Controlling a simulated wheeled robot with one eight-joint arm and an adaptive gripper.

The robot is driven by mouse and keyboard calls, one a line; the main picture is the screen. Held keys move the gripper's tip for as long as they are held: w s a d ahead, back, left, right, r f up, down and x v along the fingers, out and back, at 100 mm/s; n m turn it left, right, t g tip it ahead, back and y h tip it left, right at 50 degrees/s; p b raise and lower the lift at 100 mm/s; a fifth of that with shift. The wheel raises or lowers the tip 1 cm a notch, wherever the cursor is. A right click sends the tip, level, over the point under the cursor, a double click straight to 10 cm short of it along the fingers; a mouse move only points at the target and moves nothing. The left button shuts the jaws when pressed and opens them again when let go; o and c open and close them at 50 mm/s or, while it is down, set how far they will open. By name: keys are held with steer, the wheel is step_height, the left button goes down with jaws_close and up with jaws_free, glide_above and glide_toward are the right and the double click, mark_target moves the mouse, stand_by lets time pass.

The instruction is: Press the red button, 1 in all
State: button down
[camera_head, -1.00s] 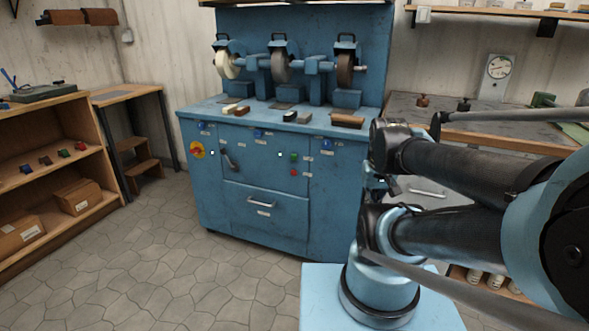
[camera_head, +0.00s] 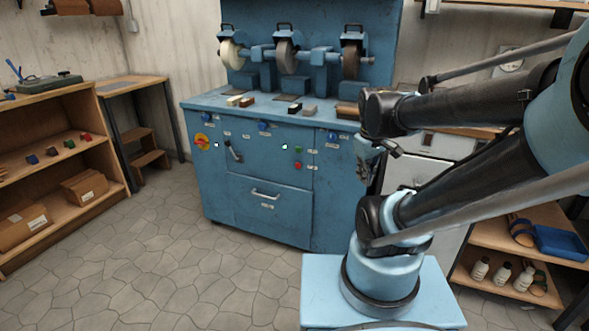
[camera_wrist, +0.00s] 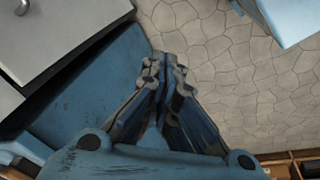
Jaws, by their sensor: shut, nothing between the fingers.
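The red button does not show in the wrist view.
A red and yellow switch (camera_head: 202,142) and a dark lever (camera_head: 233,151) are on the same front. A drawer handle (camera_head: 265,195) sticks out below. Wooden shelves (camera_head: 62,165) stand at left. The stone floor (camera_head: 170,255) before the cabinet is clear.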

mark_target(298, 166)
steer(key=w+a+n, duration=0.5)
steer(key=w+n, duration=0.1)
steer(key=w, duration=0.2)
steer(key=w+a+n, duration=0.4)
steer(key=w+n, duration=0.3)
steer(key=w+a+f+n+t, duration=0.1)
steer(key=w+a+f+n, duration=0.2)
steer(key=w+a+n, duration=0.3)
steer(key=w+a+f+n+h, duration=0.1)
steer(key=w+a+f+n, duration=0.3)
steer(key=a, duration=0.6)
steer(key=w+n, duration=0.2)
steer(key=shift+a+f+n+t, duration=0.3)
steer(key=shift+a+t, duration=0.05)
steer(key=shift+t, duration=0.05)
steer(key=shift+w+d+f, duration=0.45)
steer(key=shift+w+f, duration=0.75)
steer(key=shift+f, duration=0.35)
steer(key=shift+w+d+f, duration=0.5)
steer(key=shift+w+f, duration=0.65)
steer(key=shift+f, duration=0.4)
steer(key=shift+w+d+f, duration=0.45)
steer(key=shift+w+f, duration=0.75)
steer(key=shift+f, duration=0.35)
